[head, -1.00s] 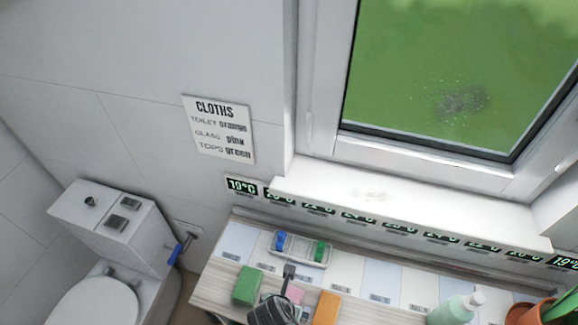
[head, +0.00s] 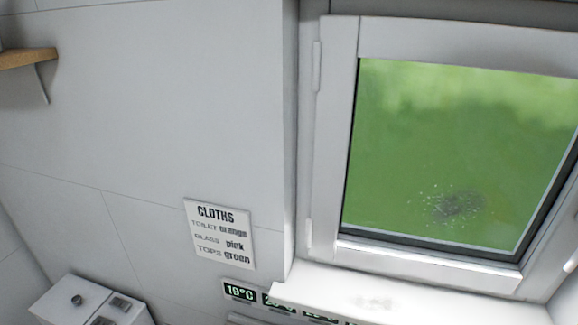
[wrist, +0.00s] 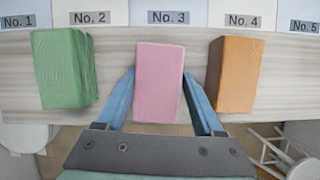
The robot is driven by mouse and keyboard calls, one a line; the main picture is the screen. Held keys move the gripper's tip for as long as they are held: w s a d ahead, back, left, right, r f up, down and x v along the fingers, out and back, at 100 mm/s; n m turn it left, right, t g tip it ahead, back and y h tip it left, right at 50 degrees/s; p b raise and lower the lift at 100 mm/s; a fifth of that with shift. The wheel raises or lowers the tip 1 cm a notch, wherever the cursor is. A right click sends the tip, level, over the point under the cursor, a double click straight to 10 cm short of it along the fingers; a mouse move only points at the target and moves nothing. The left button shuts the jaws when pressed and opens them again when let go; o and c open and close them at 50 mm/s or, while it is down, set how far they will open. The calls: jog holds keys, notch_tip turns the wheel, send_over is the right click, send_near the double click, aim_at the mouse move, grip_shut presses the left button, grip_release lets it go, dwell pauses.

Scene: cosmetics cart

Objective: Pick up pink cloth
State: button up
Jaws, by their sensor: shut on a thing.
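The pink cloth (wrist: 159,84) is a folded block in the middle of the wrist view, below the No. 3 label. My gripper (wrist: 160,88) has a blue finger on each side of it and is shut on it. The cloth appears upright and square to the fingers. From the wrist view I cannot tell whether it is clear of the wooden surface. Neither the cloth nor my gripper shows in the head view.
A green cloth (wrist: 63,68) lies to the left and an orange cloth (wrist: 233,74) close to the right, on a wooden counter (wrist: 123,53). The sign (head: 220,233) lists pink for glass. A window (head: 460,150) has a dirty spot.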

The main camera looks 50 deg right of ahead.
notch_tip(320, 180, up, 10)
jog(key=shift+r+b, duration=0.1)
jog(key=shift+b, duration=0.2)
dwell(0.3)
